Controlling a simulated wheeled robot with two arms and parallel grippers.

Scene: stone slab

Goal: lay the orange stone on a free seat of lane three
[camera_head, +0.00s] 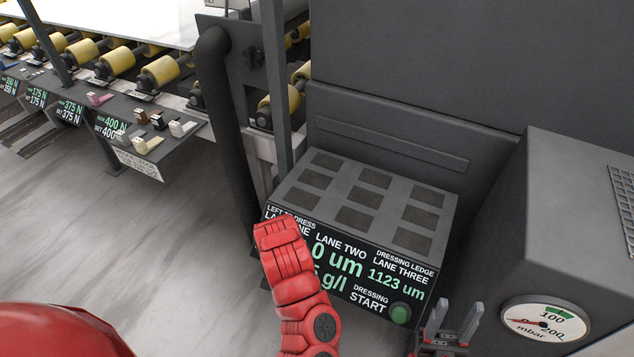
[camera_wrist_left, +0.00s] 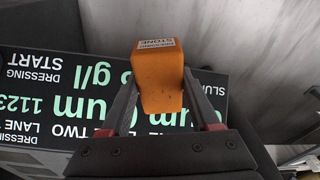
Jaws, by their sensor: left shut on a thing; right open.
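The orange stone (camera_wrist_left: 161,88) shows in the left wrist view with a white label at its far end. My left gripper (camera_wrist_left: 163,80) is shut on it, one finger on each side. In the head view the stone and left gripper cannot be made out; a red arm link of mine covers part of the ledge's front panel. The dressing ledge (camera_head: 448,215) has dark square seats in three columns. Lane three is the right column; its back seat (camera_head: 427,195), middle seat (camera_head: 420,217) and front seat (camera_head: 411,240) look empty. My right gripper (camera_head: 452,322) is open and empty, low before the ledge's right side.
The other lanes' seats also look empty. A green start button (camera_head: 400,314) sits on the front panel. A grey box with a pressure gauge (camera_head: 545,319) stands close on the right. A dark wall rises behind the ledge. A black pipe (camera_head: 222,120) and yellow rollers (camera_head: 160,71) are left.

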